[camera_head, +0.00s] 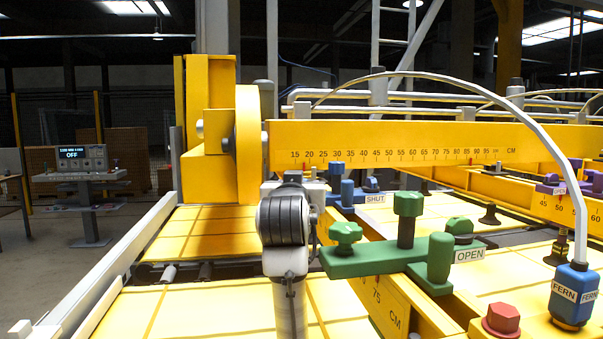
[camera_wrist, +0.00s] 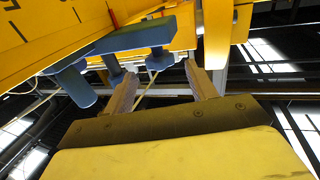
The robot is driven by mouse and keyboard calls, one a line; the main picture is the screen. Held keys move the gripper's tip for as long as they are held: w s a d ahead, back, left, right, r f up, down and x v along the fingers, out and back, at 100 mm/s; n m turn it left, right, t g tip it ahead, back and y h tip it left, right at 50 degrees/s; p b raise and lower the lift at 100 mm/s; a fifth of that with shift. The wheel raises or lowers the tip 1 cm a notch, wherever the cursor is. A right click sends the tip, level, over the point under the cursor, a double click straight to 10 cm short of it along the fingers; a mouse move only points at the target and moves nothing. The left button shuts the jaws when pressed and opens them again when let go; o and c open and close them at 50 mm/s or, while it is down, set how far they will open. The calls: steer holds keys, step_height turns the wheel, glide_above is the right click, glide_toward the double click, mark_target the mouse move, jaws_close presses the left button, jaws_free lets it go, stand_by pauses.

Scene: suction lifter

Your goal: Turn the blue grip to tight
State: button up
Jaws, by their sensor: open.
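The blue grip (camera_head: 347,192) sits on the yellow beam beyond my arm in the head view, with a SHUT label (camera_head: 375,199) beside it. In the wrist view the blue grip (camera_wrist: 132,38) shows as a bar with several round knobs and posts. My gripper (camera_wrist: 161,70) is open, its two fingers pointing toward the blue grip. One blue knob (camera_wrist: 160,60) appears between the fingertips; I cannot tell whether they touch it. In the head view my arm hides most of my gripper.
A green grip (camera_head: 390,258) with an OPEN label (camera_head: 469,256) stands nearer, right of my arm. A blue FERN fitting (camera_head: 572,300) with a pale hose and a red knob (camera_head: 502,320) are at the front right. A yellow ruled beam (camera_head: 400,145) crosses behind. A console (camera_head: 85,165) reads OFF.

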steer(key=w, duration=0.2)
steer(key=w+p, duration=0.1)
steer(key=w, duration=0.1)
steer(key=w+p, duration=0.1)
steer(key=w, duration=0.2)
steer(key=shift+d, duration=0.25)
steer(key=c, duration=1)
